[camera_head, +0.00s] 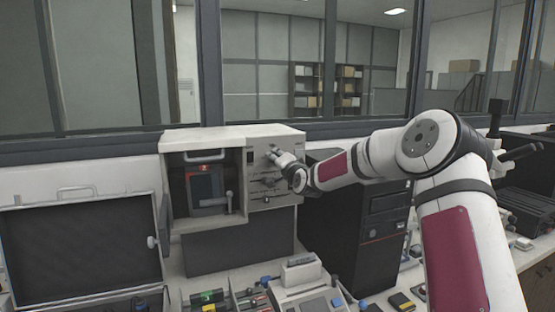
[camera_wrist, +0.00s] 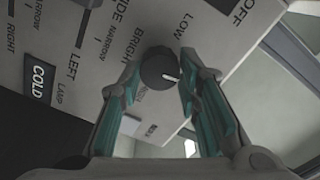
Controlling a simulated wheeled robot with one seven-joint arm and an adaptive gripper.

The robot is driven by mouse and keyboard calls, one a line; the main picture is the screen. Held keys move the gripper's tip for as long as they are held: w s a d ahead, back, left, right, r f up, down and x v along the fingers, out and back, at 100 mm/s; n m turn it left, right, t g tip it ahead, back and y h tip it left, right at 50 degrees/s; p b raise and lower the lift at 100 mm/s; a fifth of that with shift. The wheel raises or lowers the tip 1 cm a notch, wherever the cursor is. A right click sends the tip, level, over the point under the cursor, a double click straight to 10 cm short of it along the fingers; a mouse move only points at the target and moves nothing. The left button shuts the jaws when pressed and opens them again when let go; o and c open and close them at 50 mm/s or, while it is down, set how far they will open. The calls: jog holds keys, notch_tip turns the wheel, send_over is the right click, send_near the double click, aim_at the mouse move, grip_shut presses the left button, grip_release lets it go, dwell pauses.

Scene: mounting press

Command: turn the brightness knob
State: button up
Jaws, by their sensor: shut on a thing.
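The brightness knob (camera_wrist: 160,68) is a dark round knob with a white pointer mark, on a pale panel lettered BRIGHT and LOW in the wrist view. My gripper (camera_wrist: 158,80) has its two teal-padded fingers on either side of the knob, shut on it. In the head view my gripper (camera_head: 273,154) reaches the upper part of the control panel (camera_head: 257,190) on the right of the pale mounting press (camera_head: 230,137). The knob is hidden behind the fingers there.
More switches line the panel below my gripper. A black computer tower (camera_head: 375,235) stands right of the press. An open case (camera_head: 82,240) stands at the left, and several small items crowd the bench in front. Windows are behind.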

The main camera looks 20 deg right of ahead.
jog(key=shift+m, duration=0.6)
jog(key=shift+f, duration=0.1)
jog(key=o, duration=1.1)
jog(key=shift+o, duration=0.2)
jog(key=s, duration=1.2)
